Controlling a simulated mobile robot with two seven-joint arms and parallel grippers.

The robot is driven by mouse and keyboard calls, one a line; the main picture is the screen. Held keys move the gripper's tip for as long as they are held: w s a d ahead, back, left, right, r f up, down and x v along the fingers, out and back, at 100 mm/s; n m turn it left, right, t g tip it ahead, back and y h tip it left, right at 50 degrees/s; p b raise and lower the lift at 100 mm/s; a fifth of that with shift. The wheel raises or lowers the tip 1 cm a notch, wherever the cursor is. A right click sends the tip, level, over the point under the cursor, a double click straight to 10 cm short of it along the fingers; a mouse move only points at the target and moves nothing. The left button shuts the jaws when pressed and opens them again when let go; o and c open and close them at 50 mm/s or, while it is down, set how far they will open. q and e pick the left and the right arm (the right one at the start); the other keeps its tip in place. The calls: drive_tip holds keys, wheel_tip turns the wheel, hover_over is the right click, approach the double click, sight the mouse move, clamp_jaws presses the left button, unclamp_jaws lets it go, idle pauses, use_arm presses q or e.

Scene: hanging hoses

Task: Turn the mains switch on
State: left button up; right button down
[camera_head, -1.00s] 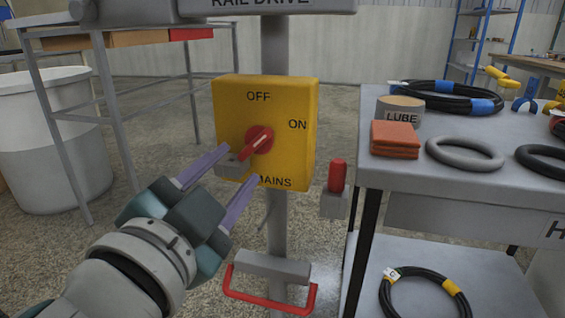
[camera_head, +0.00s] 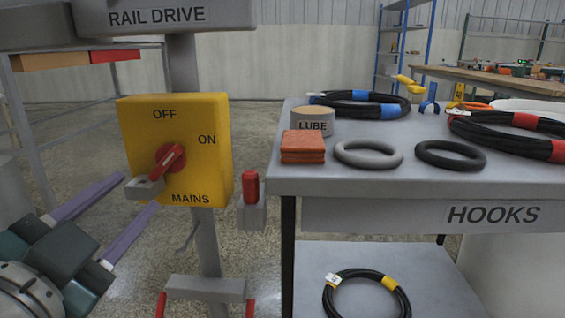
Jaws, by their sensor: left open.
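The mains switch is a yellow box (camera_head: 218,165) on a grey post, marked OFF at the top, ON at the right and MAINS below. Its red knob (camera_head: 170,158) is tilted, with its pale mark running from lower left to upper right. I cannot tell exactly which label it points to. A grey piece (camera_head: 145,188) sits at the knob's lower left. Contact cannot be told. My right gripper is not in view.
A RAIL DRIVE panel (camera_head: 160,16) is above the box. A red-handled part (camera_head: 251,187) stands right of it. A grey bench (camera_head: 375,183) at the right carries a LUBE tin (camera_head: 312,122), orange pads (camera_head: 303,147), rings and coiled hoses. A red-ended bar (camera_head: 205,288) is below.

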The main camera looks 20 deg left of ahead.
sight(166, 162)
use_arm(q)
drive_tip(key=p+x, duration=0.1)
drive_tip(key=x, duration=0.8)
drive_tip(key=shift+w+a+p, duration=0.3)
drive_tip(key=shift+p, duration=0.05)
clamp_jaws()
